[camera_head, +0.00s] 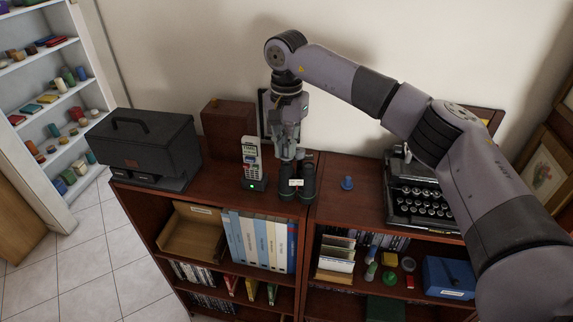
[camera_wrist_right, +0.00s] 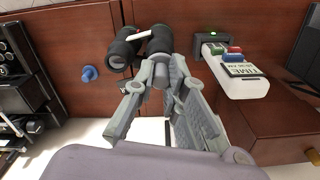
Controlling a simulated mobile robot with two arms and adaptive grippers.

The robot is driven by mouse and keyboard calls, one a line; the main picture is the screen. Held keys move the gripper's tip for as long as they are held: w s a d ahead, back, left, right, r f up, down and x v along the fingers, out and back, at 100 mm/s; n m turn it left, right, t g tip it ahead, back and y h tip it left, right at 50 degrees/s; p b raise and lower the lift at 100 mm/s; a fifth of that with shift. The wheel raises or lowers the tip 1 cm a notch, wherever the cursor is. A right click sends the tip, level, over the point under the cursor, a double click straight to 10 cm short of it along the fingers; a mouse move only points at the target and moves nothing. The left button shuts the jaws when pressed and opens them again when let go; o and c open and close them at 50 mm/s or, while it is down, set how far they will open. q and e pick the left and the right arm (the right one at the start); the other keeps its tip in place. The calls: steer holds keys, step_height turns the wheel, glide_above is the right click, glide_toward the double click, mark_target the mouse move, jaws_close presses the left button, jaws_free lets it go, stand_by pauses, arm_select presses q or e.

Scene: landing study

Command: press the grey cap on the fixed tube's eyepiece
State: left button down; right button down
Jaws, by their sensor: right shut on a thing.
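The black binoculars (camera_head: 308,184) stand on the wooden cabinet top, with a small white tag across their two tubes. They also show at the top of the wrist view (camera_wrist_right: 122,52). My right gripper (camera_head: 289,157) points down at the upper end of the binoculars, over the tube nearer the phone. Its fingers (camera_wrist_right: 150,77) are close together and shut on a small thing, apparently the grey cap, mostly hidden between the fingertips. I cannot tell whether it touches the eyepiece. My left gripper is not in view.
A cordless phone (camera_head: 251,160) stands close left of the binoculars, before a brown box (camera_head: 228,127). A dark case (camera_head: 145,145) is farther left. A blue knob-like object (camera_head: 347,183) and a typewriter (camera_head: 425,205) are right. Bare wood surrounds the blue object.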

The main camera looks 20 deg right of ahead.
steer(key=shift+f+b, duration=0.55)
steer(key=shift+f, duration=0.35)
stand_by(1.2)
steer(key=c, duration=1.5)
jaws_free()
steer(key=shift+s, duration=0.1)
steer(key=shift+c, duration=0.2)
